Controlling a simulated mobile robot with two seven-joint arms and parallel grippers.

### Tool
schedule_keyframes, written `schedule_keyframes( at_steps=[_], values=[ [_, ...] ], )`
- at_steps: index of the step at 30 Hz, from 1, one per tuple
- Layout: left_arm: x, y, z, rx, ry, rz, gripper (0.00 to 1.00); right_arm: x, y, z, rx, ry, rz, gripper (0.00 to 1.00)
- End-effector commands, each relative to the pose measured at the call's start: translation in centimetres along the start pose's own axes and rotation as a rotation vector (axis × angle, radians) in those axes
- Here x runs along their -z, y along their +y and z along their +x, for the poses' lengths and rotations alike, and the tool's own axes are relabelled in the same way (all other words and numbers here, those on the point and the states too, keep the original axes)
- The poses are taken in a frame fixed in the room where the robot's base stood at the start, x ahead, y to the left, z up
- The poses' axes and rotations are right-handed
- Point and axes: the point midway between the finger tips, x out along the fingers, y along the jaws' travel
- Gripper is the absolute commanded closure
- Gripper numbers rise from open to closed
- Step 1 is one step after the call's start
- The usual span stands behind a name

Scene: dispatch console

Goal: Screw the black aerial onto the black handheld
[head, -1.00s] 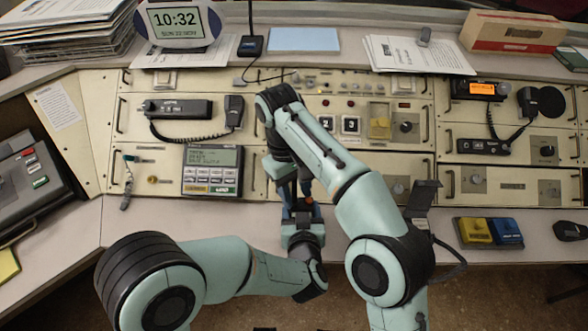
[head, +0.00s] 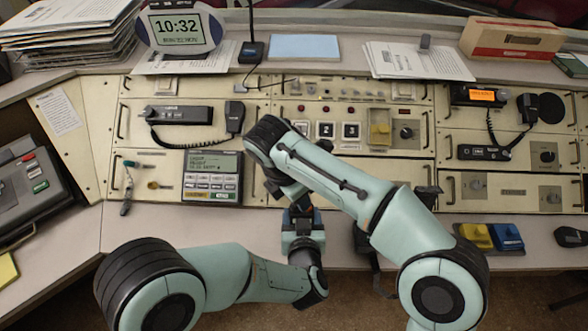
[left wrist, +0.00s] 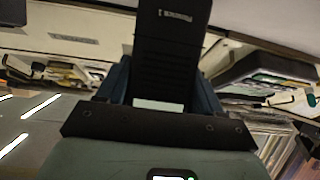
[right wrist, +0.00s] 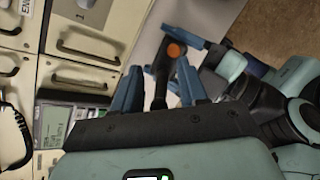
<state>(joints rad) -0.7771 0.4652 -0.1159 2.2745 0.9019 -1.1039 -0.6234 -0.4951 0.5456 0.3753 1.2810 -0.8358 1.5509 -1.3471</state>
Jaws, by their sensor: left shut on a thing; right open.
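The black handheld (left wrist: 172,60) is upright between the blue fingers of my left gripper (head: 301,214), which is shut on it over the front desk edge. In the right wrist view an orange knob (right wrist: 174,50) shows at its top. The black aerial (right wrist: 160,88) is a dark stick beside that knob, pointing towards my right gripper. Its lower end meets the handheld's top; how tightly it is seated cannot be told. My right gripper (right wrist: 158,68) is open above, with the aerial between its blue fingers. In the head view my right arm hides most of this.
The console panels stand close behind the grippers, with a grey keypad unit (head: 212,177) to the left. A yellow box (head: 475,236) and a blue box (head: 506,237) sit on the desk at right. A corded radio (head: 180,115) is at back left.

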Motion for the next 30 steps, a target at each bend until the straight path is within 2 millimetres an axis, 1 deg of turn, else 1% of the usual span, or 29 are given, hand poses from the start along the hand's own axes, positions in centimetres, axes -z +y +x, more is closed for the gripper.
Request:
schedule_keyframes(
  at_steps=[1, 6, 18, 19, 21, 30],
  values=[
    [0.1, 0.0, 0.0, 0.000, 0.002, -0.001, 1.00, -0.1, 0.0, 0.0, -0.020, -0.002, -0.071, 0.57],
    [0.1, 0.0, 0.0, 0.000, 0.002, -0.001, 1.00, -0.1, 0.1, 0.0, -0.088, -0.001, -0.319, 0.57],
    [0.1, 0.0, 0.0, 0.000, 0.002, -0.001, 1.00, 0.1, 0.3, -0.1, -0.237, -0.003, -0.855, 0.57],
    [0.1, 0.0, 0.0, 0.000, 0.002, -0.001, 1.00, 0.1, 0.3, -0.6, -0.245, -0.006, -0.876, 0.57],
    [0.1, 0.0, 0.0, 0.000, 0.002, -0.001, 1.00, 0.0, 0.1, -2.2, -0.245, -0.009, -0.868, 0.57],
    [0.1, 0.0, 0.0, 0.000, 0.002, -0.001, 1.00, -0.5, -1.2, -8.0, -0.243, -0.007, -0.865, 0.57]
  ],
)
